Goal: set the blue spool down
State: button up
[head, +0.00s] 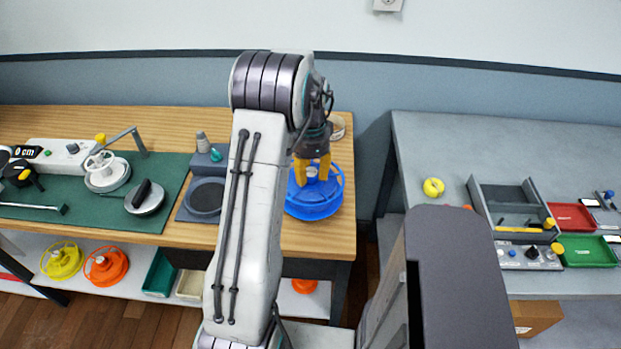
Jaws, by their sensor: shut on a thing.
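The blue spool (315,206) is at the right end of the wooden bench, in the head view. My gripper (312,174) is above it with its yellow fingers shut on the grey hub at the spool's centre. The spool looks about level. I cannot tell whether its underside touches the bench top or is a little above it. My arm hides part of the bench just left of the spool.
The wooden bench (285,243) ends just right of the spool. A grey device with a dark round plate (206,196) stands to the left. A tan ring (338,127) lies behind. A gap separates this bench from the grey table (440,150).

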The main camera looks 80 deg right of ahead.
aim_at(310, 182)
jog(key=shift+f+p, duration=0.45)
jog(key=shift+p, duration=0.3)
jog(key=shift+f, duration=1.2)
jog(key=o, duration=1.2)
jog(key=shift+f, duration=0.1)
jog(key=shift+c, duration=0.2)
notch_tip(310, 182, up, 10)
jog(key=shift+f+b, duration=0.25)
jog(key=shift+b, duration=0.4)
jog(key=shift+w+r+b, duration=0.1)
jog(key=shift+r+b, duration=0.6)
jog(key=shift+r, duration=0.65)
